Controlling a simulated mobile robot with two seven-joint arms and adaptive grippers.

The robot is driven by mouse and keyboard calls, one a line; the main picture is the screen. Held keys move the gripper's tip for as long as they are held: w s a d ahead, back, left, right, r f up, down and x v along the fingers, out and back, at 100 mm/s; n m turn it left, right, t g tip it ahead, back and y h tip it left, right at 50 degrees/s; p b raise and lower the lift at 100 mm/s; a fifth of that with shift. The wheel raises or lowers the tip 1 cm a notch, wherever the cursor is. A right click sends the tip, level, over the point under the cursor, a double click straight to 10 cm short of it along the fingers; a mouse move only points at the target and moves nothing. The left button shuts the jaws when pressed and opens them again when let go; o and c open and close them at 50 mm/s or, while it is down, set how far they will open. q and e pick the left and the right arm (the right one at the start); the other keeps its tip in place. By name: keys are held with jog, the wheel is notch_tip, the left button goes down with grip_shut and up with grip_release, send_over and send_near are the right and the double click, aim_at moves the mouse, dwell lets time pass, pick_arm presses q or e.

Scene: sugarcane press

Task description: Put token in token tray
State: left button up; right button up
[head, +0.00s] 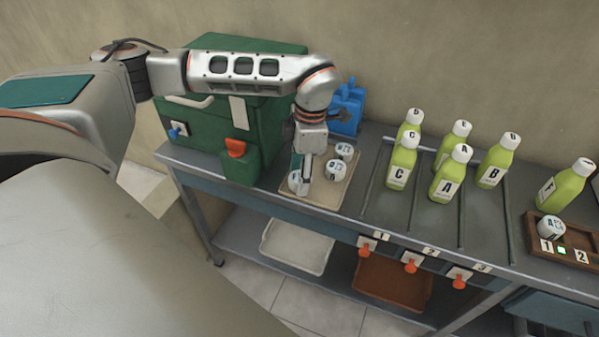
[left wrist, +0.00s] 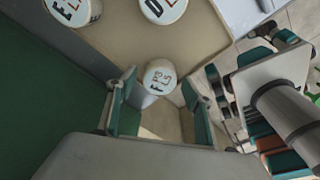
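White round tokens with printed letters lie in a beige tray on the bench. One token (head: 344,150) is at the back, one (head: 336,169) is in the middle, and one (head: 294,180) is at the left beside my left gripper (head: 305,190). In the left wrist view my left gripper (left wrist: 160,108) is open, with a token (left wrist: 160,78) just beyond and between its fingertips; I see no contact. The wooden token tray (head: 577,255) at the far right holds a token (head: 550,227) marked A. What looks like my right gripper shows partly in the left wrist view, its fingers unclear.
The green press (head: 240,110) stands close left of the beige tray (head: 326,201). A blue container (head: 347,108) is behind. Several lettered green bottles (head: 447,180) stand on the bench between the two trays. Orange levers (head: 411,264) line the front edge.

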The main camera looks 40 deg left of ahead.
pick_arm(q)
jog(key=shift+r, duration=0.25)
notch_tip(320, 180, up, 12)
jog(key=w+p, duration=0.1)
jog(key=shift+d+f+p, duration=0.15)
jog(key=shift+d+p, duration=0.15)
jog(key=shift+d, duration=0.15)
dwell(0.3)
